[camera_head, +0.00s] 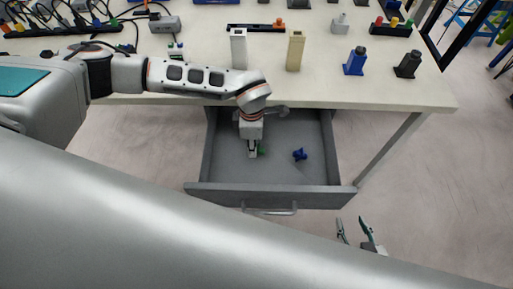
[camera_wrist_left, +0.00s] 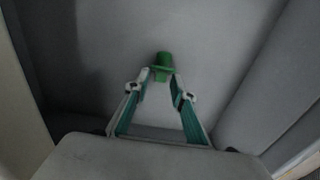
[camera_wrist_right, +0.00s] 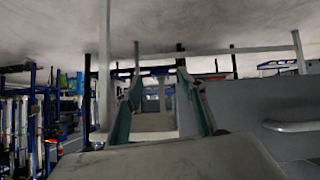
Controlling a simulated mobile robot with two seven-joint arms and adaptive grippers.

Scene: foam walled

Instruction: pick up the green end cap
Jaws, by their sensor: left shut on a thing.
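The green end cap (camera_wrist_left: 162,62) is between the fingertips of my left gripper (camera_wrist_left: 161,76), which is shut on it inside the grey drawer. In the head view a little of the green end cap (camera_head: 262,152) shows beside my left gripper (camera_head: 254,154), low over the drawer floor. I cannot tell whether the cap touches the floor. My right gripper (camera_head: 358,234) is in front of the drawer at its right, with its fingers apart. In the right wrist view my right gripper (camera_wrist_right: 158,92) is open with nothing between its fingers.
The open drawer (camera_head: 270,195) has a blue part (camera_head: 300,154) to the right of my left gripper.

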